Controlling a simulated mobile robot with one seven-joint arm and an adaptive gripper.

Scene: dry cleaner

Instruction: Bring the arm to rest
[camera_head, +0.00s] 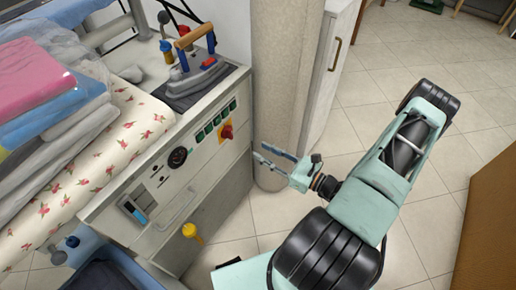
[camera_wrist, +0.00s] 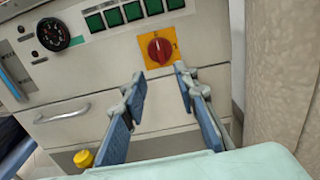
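My gripper (camera_head: 271,158) is held out to the left, in front of the grey ironing machine (camera_head: 218,172). In the wrist view my gripper (camera_wrist: 158,82) shows two blue fingers spread apart with nothing between them. Beyond the fingertips is a red rotary knob (camera_wrist: 160,51) on a yellow plate, which also shows in the head view (camera_head: 227,131). The fingers appear apart from the knob. My arm, pale green with black joints, reaches in from the lower right of the head view.
An iron (camera_head: 196,62) stands on a dark pad on the machine. Folded clothes (camera_head: 40,85) lie on the flowered board. A yellow knob (camera_head: 192,232) sticks out low on the front. A round column (camera_head: 280,75) and white cabinet (camera_head: 328,75) stand behind my gripper.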

